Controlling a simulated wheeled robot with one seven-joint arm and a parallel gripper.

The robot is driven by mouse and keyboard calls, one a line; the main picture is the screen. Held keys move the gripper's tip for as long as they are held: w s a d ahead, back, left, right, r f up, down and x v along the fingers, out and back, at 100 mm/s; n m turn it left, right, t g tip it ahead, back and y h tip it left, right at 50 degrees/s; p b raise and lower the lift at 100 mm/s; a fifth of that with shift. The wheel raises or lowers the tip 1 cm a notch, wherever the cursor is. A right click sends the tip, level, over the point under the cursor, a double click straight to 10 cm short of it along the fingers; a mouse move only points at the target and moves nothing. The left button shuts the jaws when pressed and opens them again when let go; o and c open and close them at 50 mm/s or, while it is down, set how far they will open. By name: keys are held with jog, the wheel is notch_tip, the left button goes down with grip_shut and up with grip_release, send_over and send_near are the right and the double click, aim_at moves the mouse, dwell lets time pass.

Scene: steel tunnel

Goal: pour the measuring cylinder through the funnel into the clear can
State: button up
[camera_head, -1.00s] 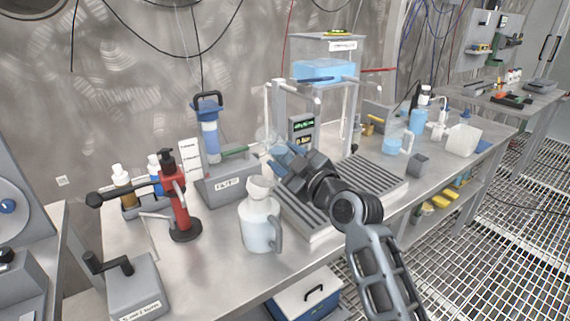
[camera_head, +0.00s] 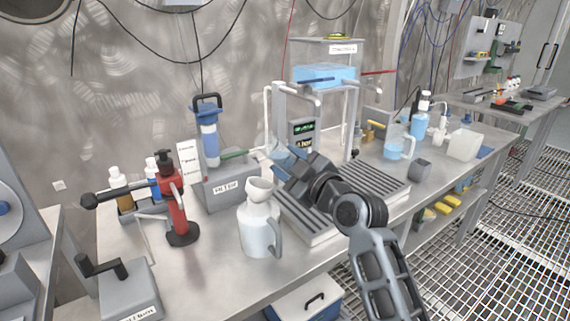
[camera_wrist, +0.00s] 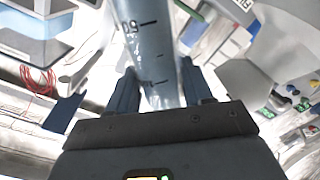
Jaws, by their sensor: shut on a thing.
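The clear can (camera_head: 259,234) is a pale jug-like vessel with a grey side handle, standing upright on the bench. The funnel (camera_head: 259,185) sits in its mouth. My gripper (camera_head: 284,165) is behind and to the right of the funnel, above the bench, with its fingers pointing left and away. It also shows in the wrist view (camera_wrist: 160,90), shut on the measuring cylinder (camera_wrist: 147,40), a clear graduated tube with dark marks. In the head view the cylinder is mostly hidden; a pale translucent part shows beyond the fingers. The liquid level in it cannot be told.
A ribbed grey tray (camera_head: 375,182) lies under my arm. A blue-filled jug (camera_head: 396,146) stands to the right. The bench front is clear.

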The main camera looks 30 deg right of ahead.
jog(key=shift+d+f+n+b, duration=0.15)
jog(key=shift+d+n+b, duration=0.1)
jog(key=shift+n+b, duration=0.55)
jog(key=shift+d+f+n+b, duration=0.1)
jog(key=shift+d+n+b, duration=0.3)
jog(key=shift+b, duration=0.65)
jog(key=shift+a+n+b, duration=0.1)
jog(key=shift+n+b, duration=0.25)
jog(key=shift+n, duration=0.05)
jog(key=shift+r+n+b, duration=0.1)
jog(key=shift+n+b, duration=0.3)
jog(key=shift+n, duration=0.3)
jog(key=shift+d+r+n+b, duration=0.25)
jog(key=shift+n+b, duration=0.15)
jog(key=shift+b, duration=0.3)
jog(key=shift+r+n+b, duration=0.2)
jog(key=shift+n+b, duration=0.1)
jog(key=shift+n, duration=0.3)
jog(key=shift+r+n+b, duration=0.3)
jog(key=shift+n+b, duration=0.35)
jog(key=shift+n, duration=0.35)
jog(key=shift+a+r, duration=0.1)
jog(key=shift+r, duration=0.05)
